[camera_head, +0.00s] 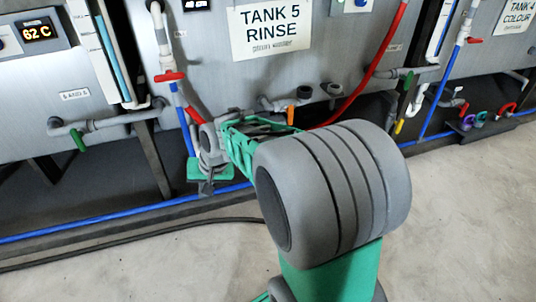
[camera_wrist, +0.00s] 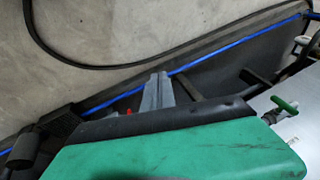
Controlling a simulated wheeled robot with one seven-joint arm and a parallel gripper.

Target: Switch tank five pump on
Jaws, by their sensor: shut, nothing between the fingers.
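The tank 5 front (camera_head: 215,75) carries a sign reading "TANK 5 RINSE" (camera_head: 270,28). A pale box with a blue part (camera_head: 358,4) sits right of the sign, cut by the top edge; I cannot tell if it is the pump switch. A dark display (camera_head: 199,4) is left of the sign, also cut off. My gripper (camera_head: 206,188) hangs low in front of the tank's lower left, pointing down. In the wrist view its grey fingers (camera_wrist: 158,92) are together and empty, above the floor edge. It touches no control that I can see.
A red-handled valve (camera_head: 170,76) on a pipe stands just above my gripper. A red hose (camera_head: 372,70) and an orange-handled outlet (camera_head: 291,114) are near my arm. A blue pipe (camera_head: 100,228) runs along the base. The concrete floor (camera_head: 150,270) in front is clear except for a black cable (camera_head: 130,252).

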